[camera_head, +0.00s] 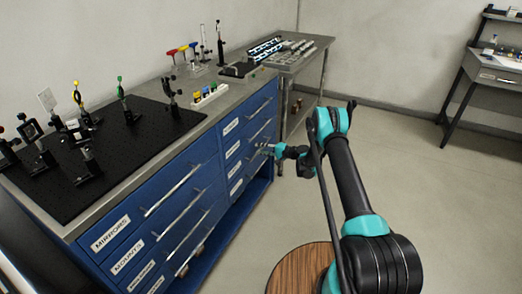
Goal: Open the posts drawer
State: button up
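The blue drawer cabinet (215,180) stands at the left with two columns of drawers, each with a white label and a long bar handle. In the left column, the top labels read MIRRORS (110,234) and MOUNTS (128,258); the lower ones are too small to read. The right column's labels (231,126) are also too small to read, so I cannot tell which drawer is posts. All drawers look shut. My gripper (264,147) points left toward the right column, close to its drawer fronts. Contact with a handle and the finger opening are too small to tell.
A metal side table (300,60) with parts stands beyond the cabinet. A desk (485,75) stands at the far right. The floor (420,180) between is clear.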

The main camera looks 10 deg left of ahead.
grip_shut()
